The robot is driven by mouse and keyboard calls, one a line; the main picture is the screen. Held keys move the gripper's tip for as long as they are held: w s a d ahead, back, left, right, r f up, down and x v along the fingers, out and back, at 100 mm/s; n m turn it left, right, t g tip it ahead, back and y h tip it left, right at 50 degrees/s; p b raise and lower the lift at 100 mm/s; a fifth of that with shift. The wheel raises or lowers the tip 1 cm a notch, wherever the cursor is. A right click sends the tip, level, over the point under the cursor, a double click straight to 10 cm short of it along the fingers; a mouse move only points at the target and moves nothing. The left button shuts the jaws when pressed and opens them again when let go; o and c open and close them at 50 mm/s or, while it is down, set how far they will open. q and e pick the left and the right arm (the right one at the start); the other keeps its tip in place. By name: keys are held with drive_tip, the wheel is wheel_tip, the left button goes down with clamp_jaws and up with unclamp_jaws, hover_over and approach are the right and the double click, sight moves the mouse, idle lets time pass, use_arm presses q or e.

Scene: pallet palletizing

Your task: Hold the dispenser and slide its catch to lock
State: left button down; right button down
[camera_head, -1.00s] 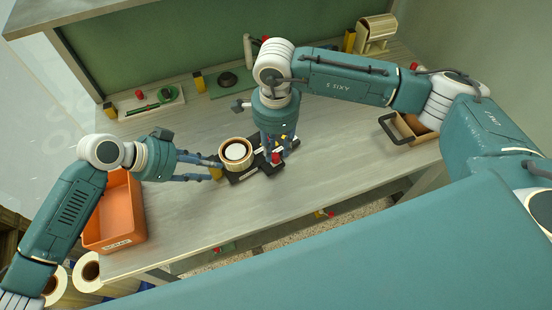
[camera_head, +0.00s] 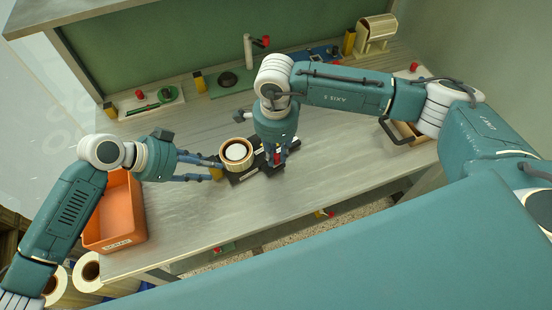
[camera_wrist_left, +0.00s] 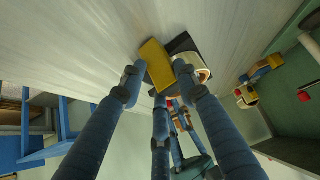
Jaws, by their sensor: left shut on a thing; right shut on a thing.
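The dispenser has a black base (camera_head: 245,174) and carries a tan roll with a white centre (camera_head: 237,152). It stands on the workbench. My left gripper (camera_head: 216,170) is shut on the yellow block (camera_wrist_left: 155,64) at the dispenser's left end, one finger on each side of it. My right gripper (camera_head: 276,158) comes down from above at the base's right end. It is shut on a small red part (camera_head: 277,157), seemingly the catch, mostly hidden by the fingers. I cannot tell the catch's position.
An orange bin (camera_head: 118,212) stands at the bench's left end. A tray with a green tool (camera_head: 150,103) and a green mat (camera_head: 232,85) lie at the back. A wooden box with a dark handle (camera_head: 400,132) is at the right. The bench front is clear.

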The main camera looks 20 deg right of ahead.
drive_tip(key=shift+s+a, duration=0.15)
drive_tip(key=shift+a, duration=0.05)
drive_tip(key=shift+s+a, duration=0.2)
drive_tip(key=shift+a, duration=0.35)
drive_tip(key=shift+s+a, duration=0.1)
drive_tip(key=shift+a, duration=0.4)
drive_tip(key=c, duration=1.5)
unclamp_jaws()
drive_tip(key=shift+c, duration=0.2)
drive_tip(key=shift+d, duration=0.1)
drive_tip(key=shift+r, duration=0.3)
wheel_tip(320, 180, up, 12)
drive_tip(key=shift+f, duration=0.25)
